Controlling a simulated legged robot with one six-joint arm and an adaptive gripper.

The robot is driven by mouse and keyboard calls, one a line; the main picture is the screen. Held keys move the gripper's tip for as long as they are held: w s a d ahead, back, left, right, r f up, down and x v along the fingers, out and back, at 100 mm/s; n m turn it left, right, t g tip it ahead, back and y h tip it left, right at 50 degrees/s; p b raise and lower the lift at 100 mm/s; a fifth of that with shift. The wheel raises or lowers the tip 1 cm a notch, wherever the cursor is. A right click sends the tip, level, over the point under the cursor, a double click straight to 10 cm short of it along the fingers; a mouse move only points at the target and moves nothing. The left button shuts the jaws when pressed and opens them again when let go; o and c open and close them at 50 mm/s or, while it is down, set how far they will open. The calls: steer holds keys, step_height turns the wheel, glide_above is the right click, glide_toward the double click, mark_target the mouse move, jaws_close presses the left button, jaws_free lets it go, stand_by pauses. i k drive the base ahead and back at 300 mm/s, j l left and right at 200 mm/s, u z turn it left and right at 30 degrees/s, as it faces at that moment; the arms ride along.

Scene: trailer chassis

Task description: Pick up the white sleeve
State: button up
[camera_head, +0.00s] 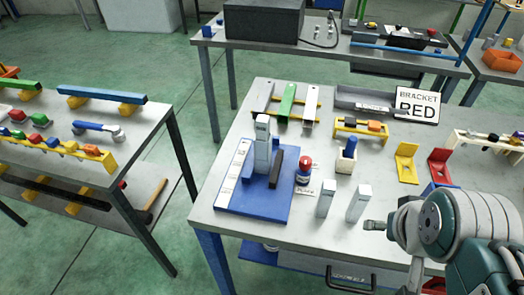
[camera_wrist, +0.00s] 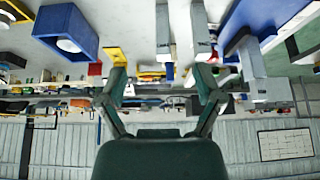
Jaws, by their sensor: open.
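Two pale grey-white upright posts, a left one (camera_head: 326,200) and a right one (camera_head: 358,205), stand at the table's front edge. I cannot tell whether either is the white sleeve. A blue block (camera_wrist: 66,36) with a round white face (camera_wrist: 68,45) shows in the wrist view; whether that is a sleeve or a hole is unclear. In the head view this block (camera_head: 432,189) is mostly hidden behind my arm. My gripper (camera_wrist: 162,86) is open, with nothing between its fingers. In the head view it is at the table's front right, right of the posts.
A blue base (camera_head: 225,208) with a tall grey post (camera_head: 262,145) stands at left. A red-capped bottle (camera_head: 304,171), a pale holder with a blue piece (camera_head: 346,162), and yellow (camera_head: 406,165) and red (camera_head: 440,168) brackets stand behind the posts. A side table (camera_head: 75,130) is farther left.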

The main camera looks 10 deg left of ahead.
mark_target(263, 150)
steer(key=k+j, duration=0.2)
steer(key=j, duration=0.2)
steer(key=k+j, duration=0.15)
steer(key=j, duration=0.2)
steer(key=i+j, duration=0.1)
steer(key=j, duration=0.4)
steer(key=j+z, duration=0.1)
steer(key=j, duration=0.35)
steer(key=i+j, duration=0.4)
steer(key=i+z, duration=0.05)
steer(key=i, duration=0.05)
